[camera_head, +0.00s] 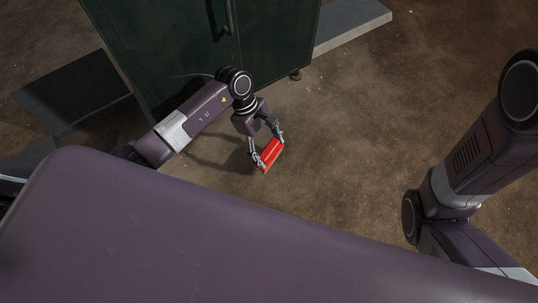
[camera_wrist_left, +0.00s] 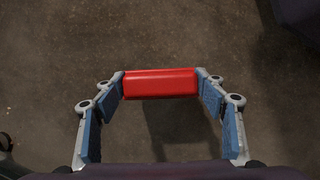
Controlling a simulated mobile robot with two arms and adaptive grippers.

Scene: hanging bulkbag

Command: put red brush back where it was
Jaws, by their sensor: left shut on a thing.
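The red brush (camera_head: 271,152) is held between the fingers of my left gripper (camera_head: 266,149), over the brown floor. In the left wrist view the brush (camera_wrist_left: 160,83) shows as a red bar lying crosswise between the two blue-padded fingertips of my left gripper (camera_wrist_left: 162,88). The fingers are shut on its two ends. Only its red body shows clearly; any bristles are hard to make out. My right arm shows at the right of the head view, but its gripper is out of view.
A dark green cabinet (camera_head: 165,45) with a handle stands beyond my left arm. A grey slab (camera_head: 352,27) lies at its right, and a dark flat panel (camera_head: 72,88) is at its left. The brown floor (camera_head: 350,130) is clear around the brush.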

